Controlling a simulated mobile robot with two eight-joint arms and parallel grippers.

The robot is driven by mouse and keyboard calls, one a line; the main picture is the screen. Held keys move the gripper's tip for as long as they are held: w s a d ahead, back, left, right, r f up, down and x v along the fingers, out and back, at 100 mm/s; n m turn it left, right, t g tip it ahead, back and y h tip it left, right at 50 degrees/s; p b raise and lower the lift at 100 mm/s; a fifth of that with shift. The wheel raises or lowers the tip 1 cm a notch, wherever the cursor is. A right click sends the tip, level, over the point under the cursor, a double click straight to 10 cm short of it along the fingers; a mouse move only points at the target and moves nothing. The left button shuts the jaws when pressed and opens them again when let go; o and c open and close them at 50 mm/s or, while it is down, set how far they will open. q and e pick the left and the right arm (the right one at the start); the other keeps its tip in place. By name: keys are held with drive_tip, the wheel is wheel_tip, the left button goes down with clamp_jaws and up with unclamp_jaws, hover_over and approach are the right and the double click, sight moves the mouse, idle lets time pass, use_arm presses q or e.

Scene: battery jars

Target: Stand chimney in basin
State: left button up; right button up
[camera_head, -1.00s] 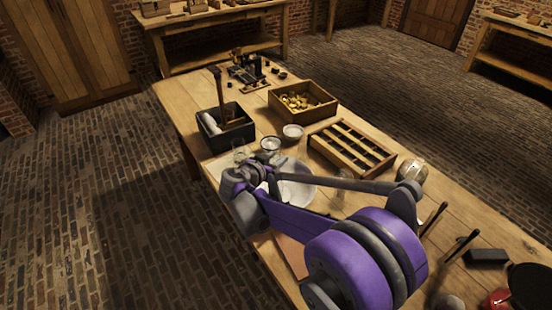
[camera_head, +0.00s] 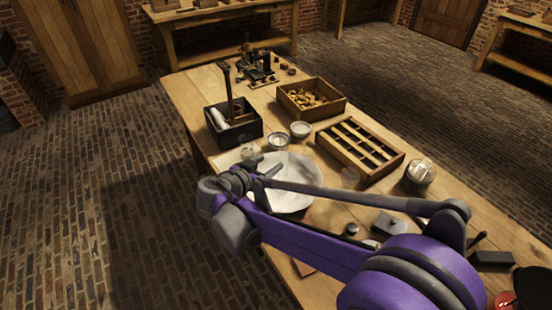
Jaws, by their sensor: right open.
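The basin (camera_head: 296,197) is a wide, shallow white dish on the wooden table, partly behind my right arm. My right gripper (camera_head: 268,167) is over the basin's left part; it is open, with no object visible between its fingers. A clear glass piece (camera_head: 250,150) stands beside the basin's far left edge, just beyond the gripper. Another faint clear glass (camera_head: 350,177) stands to the right of the basin. I cannot tell which glass is the chimney. My left gripper is not in view.
Two small bowls (camera_head: 300,129) and (camera_head: 278,141) stand behind the basin. A dark box (camera_head: 246,131) with tools, a tray of brass parts (camera_head: 328,107) and a slotted wooden rack (camera_head: 381,176) stand around them. A round jar (camera_head: 420,172) stands at right.

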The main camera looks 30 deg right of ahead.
drive_tip(key=s+a+f+n+y, duration=0.2)
drive_tip(key=s+f+n+y, duration=0.1)
drive_tip(key=s, duration=0.5)
drive_tip(key=s+a+f+n+g+y, duration=0.1)
drive_tip(key=s+f+n+y, duration=0.3)
drive_tip(key=s, duration=0.4)
drive_tip(key=s+a+f+n+g+y, duration=0.1)
drive_tip(key=s+a+f+n+y, duration=0.2)
drive_tip(key=s, duration=0.5)
drive_tip(key=shift+s+a+f+n+y, duration=0.25)
drive_tip(key=shift+a+n+y, duration=0.25)
drive_tip(key=shift+n+y, duration=0.3)
drive_tip(key=shift+r, duration=0.1)
drive_tip(key=shift+w+r+p, duration=0.25)
drive_tip(key=shift+r+p, duration=0.45)
drive_tip(key=shift+r, duration=0.1)
